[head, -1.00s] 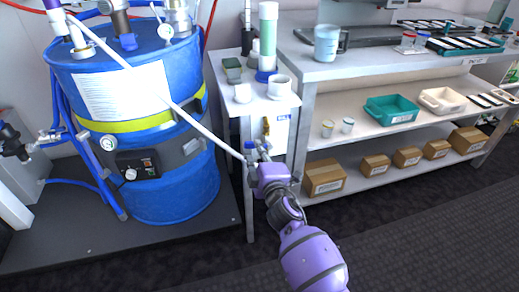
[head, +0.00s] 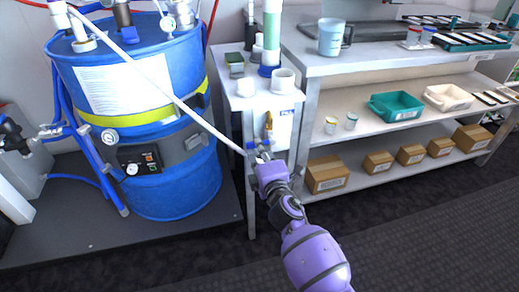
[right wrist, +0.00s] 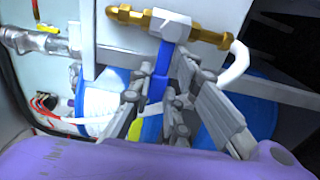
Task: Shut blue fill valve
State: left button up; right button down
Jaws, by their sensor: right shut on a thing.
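The fill valve has a brass and white body (right wrist: 170,26) with a blue lever (right wrist: 158,85), seen in the right wrist view. In the head view its brass part (head: 268,124) shows beside a plate marked FILL, on the front of the small white stand. My right gripper (head: 262,157) is at the valve, and its grey fingers (right wrist: 166,72) are shut on the blue lever, one on each side. The fingers and purple wrist hide part of the lever. My left gripper is not in view.
A blue drum (head: 180,185) with a yellow band stands at left. A thin white hose (head: 165,82) runs from its top down to the valve area. A metal shelf (head: 390,135) with bins and cardboard boxes stands at right. The dark floor in front is clear.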

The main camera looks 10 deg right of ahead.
jog(key=shift+s+a+f, duration=0.1)
jog(key=shift+f, duration=0.15)
jog(key=c, duration=1.6)
grip_release()
jog(key=shift+c, duration=0.2)
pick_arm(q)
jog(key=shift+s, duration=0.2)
pick_arm(e)
jog(key=s, duration=1.2)
jog(key=shift+d+r, duration=0.15)
jog(key=shift+d, duration=0.1)
